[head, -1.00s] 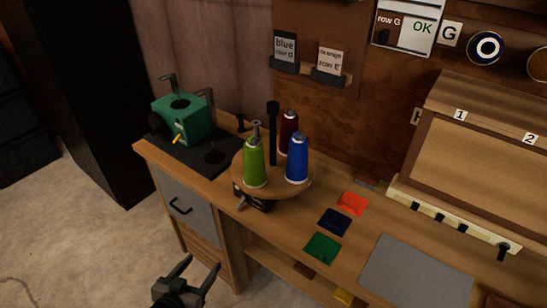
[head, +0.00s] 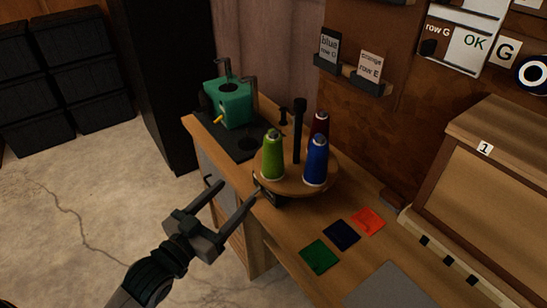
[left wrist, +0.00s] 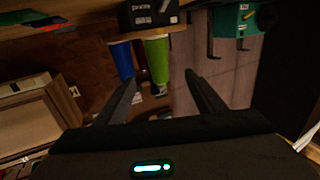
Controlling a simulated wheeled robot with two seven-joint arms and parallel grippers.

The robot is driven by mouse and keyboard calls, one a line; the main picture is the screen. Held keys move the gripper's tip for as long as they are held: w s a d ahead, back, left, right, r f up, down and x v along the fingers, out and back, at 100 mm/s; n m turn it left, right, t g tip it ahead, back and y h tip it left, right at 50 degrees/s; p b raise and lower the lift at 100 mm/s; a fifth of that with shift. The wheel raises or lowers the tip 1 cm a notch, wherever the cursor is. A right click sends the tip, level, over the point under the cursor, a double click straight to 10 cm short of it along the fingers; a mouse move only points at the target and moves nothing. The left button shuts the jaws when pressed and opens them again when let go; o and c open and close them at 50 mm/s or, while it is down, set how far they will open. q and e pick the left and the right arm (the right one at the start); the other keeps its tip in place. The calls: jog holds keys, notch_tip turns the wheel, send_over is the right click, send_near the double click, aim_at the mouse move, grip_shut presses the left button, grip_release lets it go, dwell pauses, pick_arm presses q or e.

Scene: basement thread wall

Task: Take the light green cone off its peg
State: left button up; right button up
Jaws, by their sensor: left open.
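The light green cone (head: 272,157) stands upright on the front left of a round wooden stand (head: 298,192), with a grey tip showing at its top. In the left wrist view the green cone (left wrist: 157,58) appears upside down, beyond the fingers and beside the blue cone (left wrist: 123,61). My left gripper (head: 234,194) is open and empty, in front of the bench and lower left of the cone, apart from it. The peg inside the cone is mostly hidden. My right gripper is not in view.
A blue cone (head: 315,161) and a dark red cone (head: 320,124) share the stand around a black post (head: 299,130). A green machine (head: 232,103) stands at the left. Coloured swatches (head: 342,234) lie on the bench at the front right.

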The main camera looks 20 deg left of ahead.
aim_at(267, 163)
pick_arm(q)
jog(key=p+x, duration=0.2)
jog(key=x, duration=1)
jog(key=shift+w+f, duration=0.1)
jog(key=shift+w, duration=0.05)
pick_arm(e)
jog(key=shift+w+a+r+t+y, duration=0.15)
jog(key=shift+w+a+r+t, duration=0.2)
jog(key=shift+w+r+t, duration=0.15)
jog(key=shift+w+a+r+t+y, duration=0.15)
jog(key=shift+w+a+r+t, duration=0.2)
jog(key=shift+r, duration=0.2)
pick_arm(q)
jog(key=shift+w+d, duration=0.1)
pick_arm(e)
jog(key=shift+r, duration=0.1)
